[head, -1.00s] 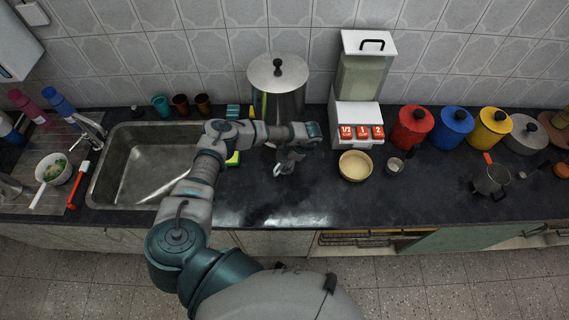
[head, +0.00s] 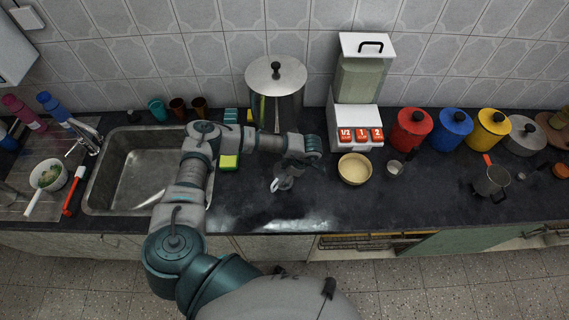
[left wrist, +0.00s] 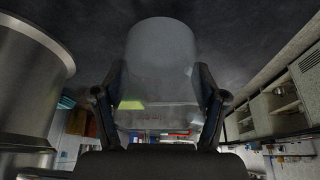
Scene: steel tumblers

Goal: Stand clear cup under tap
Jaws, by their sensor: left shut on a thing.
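My left gripper (head: 286,176) is over the dark counter, in front of the big steel pot. In the left wrist view the gripper (left wrist: 160,104) is shut on a clear cup (left wrist: 160,62), with one finger on each side of it. In the head view the cup is small and hard to tell from the fingers, and I cannot tell whether it touches the counter. A metal tap (head: 88,140) stands at the left rim of the sink (head: 104,172), well to the left of the gripper. My right gripper is not in view.
The lidded steel pot (head: 275,100) stands behind the gripper. A dispenser (head: 358,105) and a tan bowl (head: 354,169) are to its right. A yellow-green sponge (head: 229,162) lies to its left. Several small tumblers stand behind the sink. The front counter strip is clear.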

